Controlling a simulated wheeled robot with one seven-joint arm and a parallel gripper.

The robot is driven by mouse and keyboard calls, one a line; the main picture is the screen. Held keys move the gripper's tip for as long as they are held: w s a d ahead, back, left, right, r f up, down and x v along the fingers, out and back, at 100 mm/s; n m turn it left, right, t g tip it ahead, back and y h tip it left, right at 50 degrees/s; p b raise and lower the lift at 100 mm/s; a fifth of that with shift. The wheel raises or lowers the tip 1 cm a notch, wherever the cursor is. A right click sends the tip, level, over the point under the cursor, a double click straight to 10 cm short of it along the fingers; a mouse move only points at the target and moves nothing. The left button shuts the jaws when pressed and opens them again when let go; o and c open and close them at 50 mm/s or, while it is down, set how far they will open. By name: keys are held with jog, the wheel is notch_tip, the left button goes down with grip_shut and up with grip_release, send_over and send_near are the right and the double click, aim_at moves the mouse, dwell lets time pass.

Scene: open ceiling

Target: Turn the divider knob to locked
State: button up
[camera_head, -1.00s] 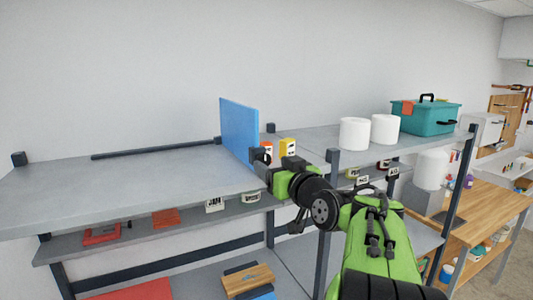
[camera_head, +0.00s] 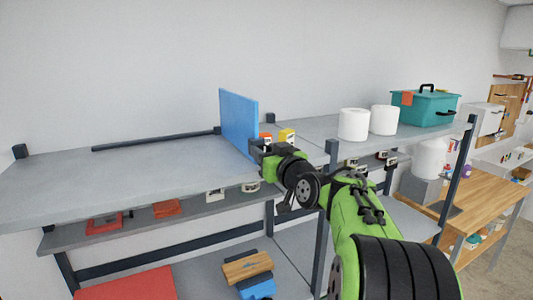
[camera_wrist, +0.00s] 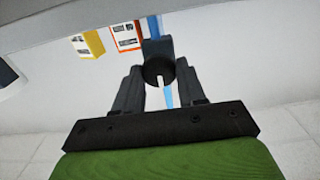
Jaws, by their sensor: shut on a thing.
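The blue divider (camera_head: 238,122) stands upright on the grey upper shelf; a strip of it also shows in the wrist view (camera_wrist: 154,27). The divider knob (camera_wrist: 155,47) is a dark round knob with a pale mark, seen in the wrist view between my two dark fingers. My gripper (camera_wrist: 158,72) is shut on the knob, one finger on each side. In the head view, my gripper (camera_head: 257,148) is at the divider's lower front edge, and the knob is hidden there. I cannot tell from the frames which setting the pale mark points to.
An orange box (camera_head: 265,138) and a yellow box (camera_head: 287,135) stand just right of the divider. Two white rolls (camera_head: 353,125) and a teal toolbox (camera_head: 424,107) are farther right. The upper shelf (camera_head: 110,185) left of the divider is mostly clear, with a dark bar at the back.

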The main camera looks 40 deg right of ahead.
jog(key=shift+m, duration=0.3)
jog(key=m+b, duration=0.1)
jog(key=m, duration=0.2)
jog(key=shift+m, duration=0.4)
jog(key=shift+d+f+m+p, duration=0.15)
jog(key=shift+m+p, duration=0.1)
jog(key=shift+m, duration=3.1)
jog(key=shift+f+m+p, duration=0.1)
jog(key=shift+m+p, duration=0.1)
jog(key=shift+m, duration=3.15)
jog(key=o, duration=1)
jog(key=shift+s, duration=0.15)
